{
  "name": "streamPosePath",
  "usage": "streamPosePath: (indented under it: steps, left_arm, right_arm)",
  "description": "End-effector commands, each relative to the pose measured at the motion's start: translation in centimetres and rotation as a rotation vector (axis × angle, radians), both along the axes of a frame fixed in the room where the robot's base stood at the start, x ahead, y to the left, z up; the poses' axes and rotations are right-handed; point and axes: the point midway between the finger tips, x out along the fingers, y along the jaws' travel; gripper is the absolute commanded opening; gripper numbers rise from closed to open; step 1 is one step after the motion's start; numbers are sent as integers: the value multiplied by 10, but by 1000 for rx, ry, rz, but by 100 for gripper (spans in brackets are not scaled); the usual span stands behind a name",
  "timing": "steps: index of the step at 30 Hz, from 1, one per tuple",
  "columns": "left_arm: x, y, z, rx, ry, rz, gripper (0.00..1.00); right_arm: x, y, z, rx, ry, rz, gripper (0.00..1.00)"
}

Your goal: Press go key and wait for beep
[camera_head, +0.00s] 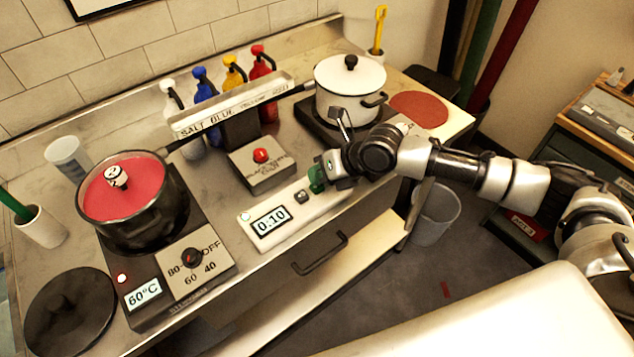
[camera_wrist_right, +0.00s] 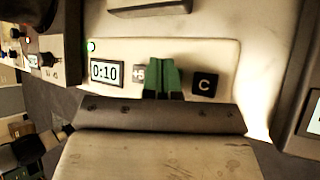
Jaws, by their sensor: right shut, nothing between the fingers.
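The timer panel (camera_head: 262,204) is a long pale box on the table's front edge. Its display (camera_head: 270,221) reads 0:10, and the same display (camera_wrist_right: 106,73) shows in the right wrist view. A +5 key (camera_wrist_right: 139,74) and a black C key (camera_wrist_right: 205,84) are on its face. My right gripper (camera_head: 316,180) is shut and empty, pointing down at the panel. In the right wrist view its green fingertips (camera_wrist_right: 164,76) cover the spot between these keys. No go key shows; that spot is hidden. I cannot tell whether the tips touch it. My left gripper is not in view.
A red-filled pot (camera_head: 130,205) stands on a left hotplate reading 60°C. A lidded white pot (camera_head: 350,90) stands behind my right arm. A drawer handle (camera_head: 320,254) juts out below.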

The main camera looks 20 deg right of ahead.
Motion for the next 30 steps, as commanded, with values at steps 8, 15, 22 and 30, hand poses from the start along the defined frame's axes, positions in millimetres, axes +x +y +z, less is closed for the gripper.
streamPosePath:
  steps: [8, 15, 22, 30]
  left_arm:
    - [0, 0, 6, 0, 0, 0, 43]
    - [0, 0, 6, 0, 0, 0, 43]
    - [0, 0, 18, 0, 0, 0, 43]
    - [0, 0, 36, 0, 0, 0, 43]
  right_arm:
    - [0, 0, 11, 0, -1, -1, 0]
    - [0, 0, 12, 0, -2, 0, 0]
    - [1, 0, 29, 0, -3, 0, 0]
    - [1, 0, 56, 0, -3, 0, 0]
